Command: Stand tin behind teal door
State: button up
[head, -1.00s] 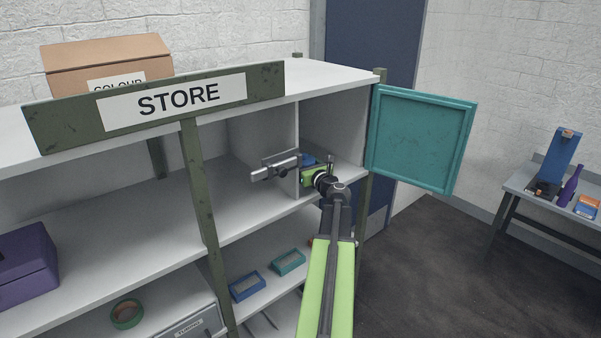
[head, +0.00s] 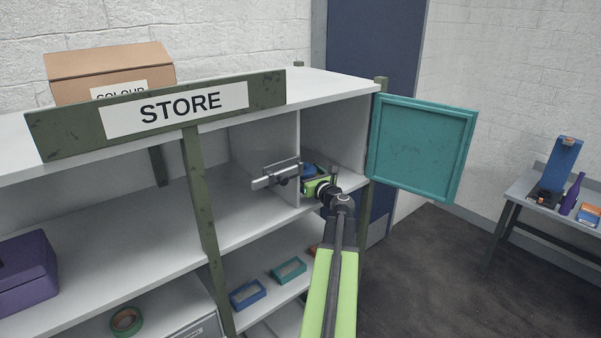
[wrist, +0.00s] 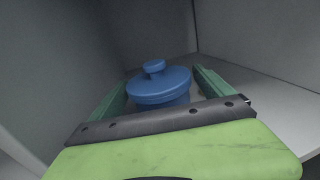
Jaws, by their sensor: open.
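The teal door (head: 421,148) stands swung open to the right of the shelf unit's right-hand compartment (head: 335,130). My gripper (head: 310,174) is at that compartment, just inside its opening. The tin is blue with a round lid and knob (wrist: 158,83); in the head view only a bit of blue (head: 308,170) shows past my gripper. In the wrist view it is upright between the two green fingers of my gripper (wrist: 160,95), which are apart with gaps at the lid's sides. The tin's base is hidden by my gripper's body.
A grey partition (head: 298,140) bounds the compartment on the left. Small blue (head: 248,295) and teal (head: 289,270) trays lie on the shelf below. A purple box (head: 25,272) stands far left. A side table (head: 522,190) at right holds a purple bottle (head: 572,193).

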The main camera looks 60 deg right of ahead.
jog(key=v, duration=1)
jog(key=shift+s+a, duration=0.2)
jog(key=shift+s, duration=0.05)
